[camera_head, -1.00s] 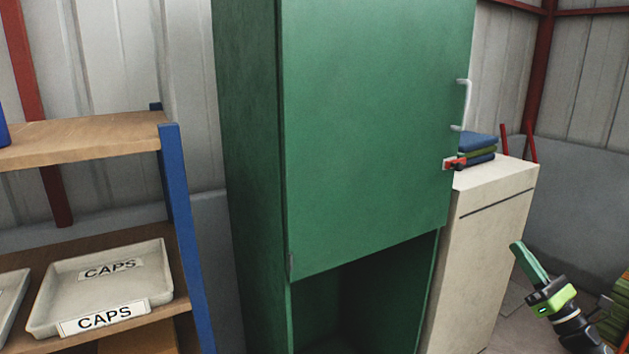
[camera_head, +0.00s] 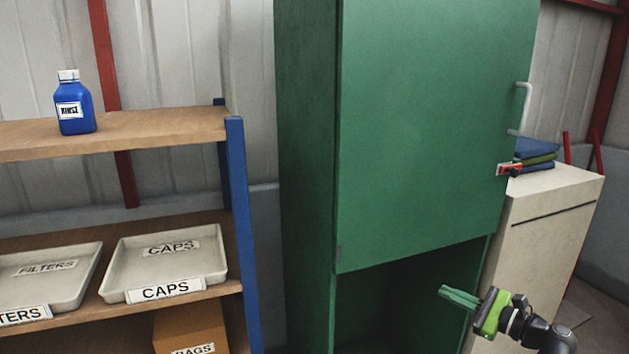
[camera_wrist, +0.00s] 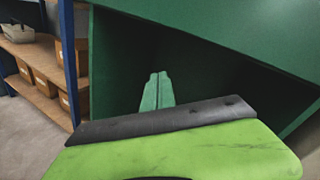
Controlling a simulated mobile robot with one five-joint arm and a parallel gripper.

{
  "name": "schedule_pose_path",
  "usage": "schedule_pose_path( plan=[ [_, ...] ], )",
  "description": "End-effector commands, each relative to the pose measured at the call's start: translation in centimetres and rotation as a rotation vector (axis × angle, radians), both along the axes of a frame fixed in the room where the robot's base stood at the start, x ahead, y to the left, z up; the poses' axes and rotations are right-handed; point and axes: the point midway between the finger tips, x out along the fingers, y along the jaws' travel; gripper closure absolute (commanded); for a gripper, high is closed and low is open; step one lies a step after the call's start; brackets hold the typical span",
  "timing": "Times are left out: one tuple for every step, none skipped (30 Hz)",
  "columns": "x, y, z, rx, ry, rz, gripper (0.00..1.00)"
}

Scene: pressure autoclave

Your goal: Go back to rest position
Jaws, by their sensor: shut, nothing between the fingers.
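My gripper (camera_head: 458,297) is at the lower right of the head view, with green fingers pointing left. It is shut and empty. It is in front of the open lower part of the green cabinet (camera_head: 420,130). In the wrist view the closed fingers (camera_wrist: 157,92) point at the dark opening under the cabinet's upper door. I cannot tell the exact gap between the fingers and the cabinet.
A shelf unit (camera_head: 120,130) at left holds a blue bottle (camera_head: 75,108), a CAPS tray (camera_head: 165,270) and a FILTERS tray (camera_head: 45,275). A beige cabinet (camera_head: 550,240) with folded cloths (camera_head: 535,152) stands at right.

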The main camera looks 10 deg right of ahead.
Motion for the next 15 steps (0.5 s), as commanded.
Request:
schedule_pose_path(
  plan=[
    [1.2, 3.8, -2.4, -0.126, 0.029, 0.081, 1.0],
    [1.6, 5.9, -4.1, -0.216, 0.043, 0.135, 1.0],
    [2.0, 8.6, -6.4, -0.341, 0.06, 0.215, 1.0],
    [2.1, 10.7, -8.1, -0.437, 0.069, 0.281, 1.0],
    [2.0, 12.6, -9.9, -0.539, 0.074, 0.353, 1.0],
    [1.7, 15.1, -12.3, -0.681, 0.074, 0.461, 1.0],
    [1.4, 16.7, -13.9, -0.783, 0.071, 0.542, 1.0],
    [1.0, 18.0, -15.3, -0.878, 0.065, 0.622, 1.0],
    [0.4, 19.4, -17.0, -0.995, 0.053, 0.724, 1.0],
    [0.0, 20.3, -18.0, -1.075, 0.041, 0.796, 1.0],
    [-0.4, 20.9, -18.9, -1.149, 0.03, 0.867, 1.0],
    [-0.9, 21.7, -19.9, -1.24, 0.013, 0.957, 1.0],
    [-1.2, 22.2, -20.5, -1.304, 0.0, 1.022, 1.0],
    [-1.5, 22.6, -21.0, -1.363, -0.013, 1.085, 1.0],
    [-1.9, 23.0, -21.6, -1.438, -0.032, 1.167, 1.0]
  ],
)
